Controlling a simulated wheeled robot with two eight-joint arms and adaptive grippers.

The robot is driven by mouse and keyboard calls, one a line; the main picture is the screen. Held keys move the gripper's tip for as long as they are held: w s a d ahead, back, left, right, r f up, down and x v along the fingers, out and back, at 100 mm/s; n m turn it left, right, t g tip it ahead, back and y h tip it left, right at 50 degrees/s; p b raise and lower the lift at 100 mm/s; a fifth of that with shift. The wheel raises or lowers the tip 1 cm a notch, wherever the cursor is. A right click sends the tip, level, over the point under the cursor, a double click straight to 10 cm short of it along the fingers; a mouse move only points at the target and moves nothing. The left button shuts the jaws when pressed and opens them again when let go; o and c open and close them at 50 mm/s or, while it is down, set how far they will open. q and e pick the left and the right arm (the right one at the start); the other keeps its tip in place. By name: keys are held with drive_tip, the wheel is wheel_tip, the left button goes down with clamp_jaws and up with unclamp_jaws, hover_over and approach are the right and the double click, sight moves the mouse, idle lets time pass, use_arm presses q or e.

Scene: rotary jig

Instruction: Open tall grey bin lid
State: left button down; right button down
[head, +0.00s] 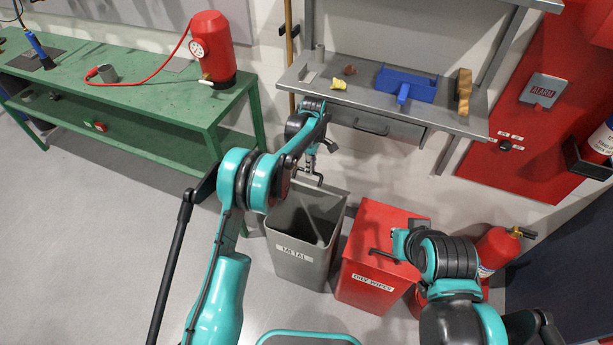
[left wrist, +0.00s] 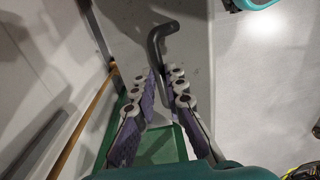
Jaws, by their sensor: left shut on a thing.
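The tall grey bin (head: 295,262), labelled METAL, stands on the floor in the middle of the head view. Its top shows open, with a shadowed inside. My left gripper (head: 311,168) is above its back edge. In the left wrist view, the fingers (left wrist: 163,95) are shut on the bent grey handle (left wrist: 157,45). The handle stands out from a flat grey panel, seemingly the lid (left wrist: 190,45). The lid is mostly hidden in the head view. My right gripper (head: 393,252) is over the red bin; its fingers are not clear.
The red OILY WIPES bin (head: 367,285) stands close to the right of the grey bin, with a fire extinguisher (head: 495,250) beyond. A green bench (head: 140,100) is at left. A grey shelf (head: 450,118) with a drawer is behind. Floor is clear at front left.

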use_arm(q)
drive_tip(key=shift+w+d+r, duration=0.1)
drive_tip(key=shift+w+d, duration=0.05)
drive_tip(key=shift+w, duration=0.3)
drive_tip(key=c, duration=1.8)
unclamp_jaws()
drive_tip(key=shift+o, duration=1.1)
drive_tip(key=shift+w, duration=0.1)
